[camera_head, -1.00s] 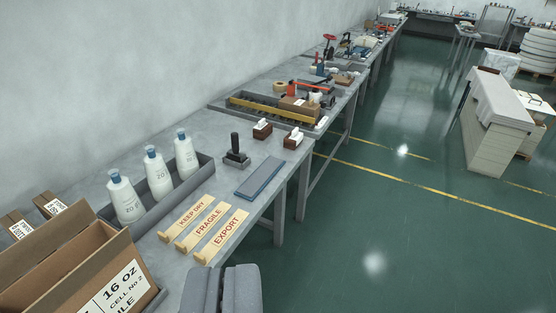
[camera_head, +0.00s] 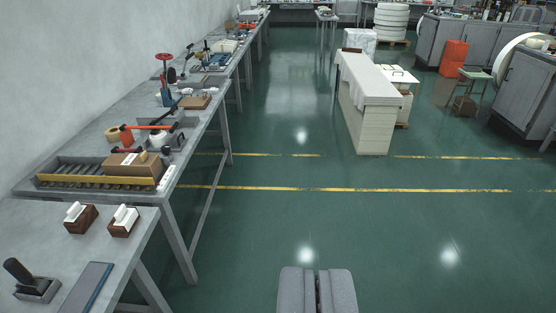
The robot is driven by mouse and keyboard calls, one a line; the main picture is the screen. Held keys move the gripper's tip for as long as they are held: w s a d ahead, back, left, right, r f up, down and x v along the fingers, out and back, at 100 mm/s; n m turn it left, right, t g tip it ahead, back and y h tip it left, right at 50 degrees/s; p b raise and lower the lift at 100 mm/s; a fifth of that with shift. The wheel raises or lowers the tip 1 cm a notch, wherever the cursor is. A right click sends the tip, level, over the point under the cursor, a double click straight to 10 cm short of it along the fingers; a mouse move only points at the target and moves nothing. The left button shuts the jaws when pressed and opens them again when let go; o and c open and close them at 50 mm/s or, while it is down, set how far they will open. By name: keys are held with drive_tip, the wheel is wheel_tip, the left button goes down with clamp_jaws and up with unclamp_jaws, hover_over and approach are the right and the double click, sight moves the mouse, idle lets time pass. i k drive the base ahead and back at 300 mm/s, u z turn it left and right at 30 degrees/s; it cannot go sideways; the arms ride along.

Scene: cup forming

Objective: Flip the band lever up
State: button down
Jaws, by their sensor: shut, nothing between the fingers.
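My gripper (camera_head: 317,291) is at the bottom middle of the view, over the green floor. Its two grey fingers are shut with nothing between them. It is to the right of the benches and apart from everything. I cannot make out a band lever for certain. Tools with red and orange handles, one an orange-red bar (camera_head: 148,127), lie on the second bench along the left wall. A red-wheeled tool (camera_head: 165,75) stands farther back on the bench line.
The near bench holds a black-handled stamp (camera_head: 31,281), a blue-grey pad (camera_head: 84,288) and two wooden blocks with white tops (camera_head: 123,221). A cardboard box (camera_head: 132,164) sits on the roller tray (camera_head: 95,181). A covered pallet stack (camera_head: 368,100) stands ahead. The floor between is clear.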

sight(155, 130)
drive_tip(key=z, duration=0.1)
drive_tip(key=i, duration=1.3)
drive_tip(key=u, duration=0.35)
drive_tip(key=i, duration=1.25)
drive_tip(key=u, duration=0.7)
drive_tip(key=i, duration=0.65)
drive_tip(key=u, duration=0.3)
